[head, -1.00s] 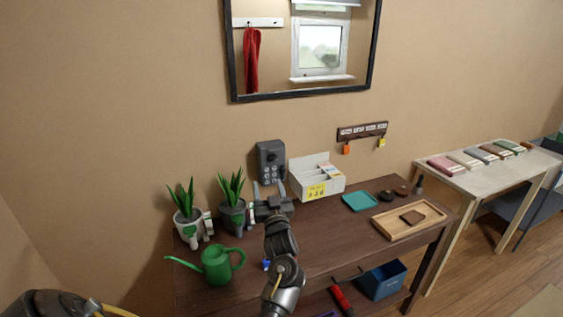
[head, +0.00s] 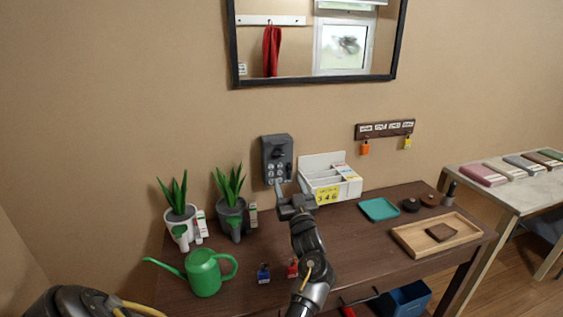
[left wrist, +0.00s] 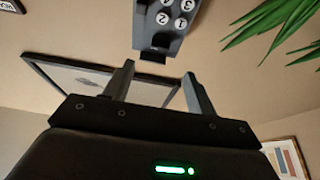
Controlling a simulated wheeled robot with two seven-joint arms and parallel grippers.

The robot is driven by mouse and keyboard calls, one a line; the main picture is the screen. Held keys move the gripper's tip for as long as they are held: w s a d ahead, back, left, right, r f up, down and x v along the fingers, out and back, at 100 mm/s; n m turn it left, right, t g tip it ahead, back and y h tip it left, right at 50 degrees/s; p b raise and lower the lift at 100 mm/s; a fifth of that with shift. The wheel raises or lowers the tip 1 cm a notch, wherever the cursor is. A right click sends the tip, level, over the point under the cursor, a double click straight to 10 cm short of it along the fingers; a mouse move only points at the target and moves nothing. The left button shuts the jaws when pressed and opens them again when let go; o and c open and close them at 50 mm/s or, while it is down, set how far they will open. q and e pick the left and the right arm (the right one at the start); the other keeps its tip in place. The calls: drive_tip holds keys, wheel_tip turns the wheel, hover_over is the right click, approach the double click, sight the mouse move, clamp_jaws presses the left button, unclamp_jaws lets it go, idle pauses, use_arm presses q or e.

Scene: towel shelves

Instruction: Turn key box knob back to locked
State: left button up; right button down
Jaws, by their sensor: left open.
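The grey key box (head: 277,158) is fixed to the wall above the dark wooden table. Its dark knob (head: 279,153) is in the upper part, above round white number buttons. The knob's exact angle is too small to tell. My left gripper (head: 286,188) is just below the box and in front of it, fingers pointing up toward the wall. In the left wrist view, the left gripper (left wrist: 160,72) is open with nothing between its fingers. The lower part of the key box (left wrist: 163,22) shows beyond the fingertips; the knob is outside that view. My right gripper is not seen.
A white sectioned box (head: 330,182) stands close right of the gripper. Two potted plants (head: 231,212) and a green watering can (head: 204,272) are left. Small blue (head: 263,273) and red bottles are near the forearm. A key rack (head: 385,129) hangs right.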

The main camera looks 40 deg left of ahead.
sight(279, 156)
use_arm(q)
drive_tip(key=p+x, duration=0.2)
drive_tip(key=x, duration=0.6)
drive_tip(key=shift+w+a+r, duration=0.15)
drive_tip(key=shift+w+a, duration=0.05)
drive_tip(key=shift+a, duration=0.1)
drive_tip(key=shift+x, duration=0.85)
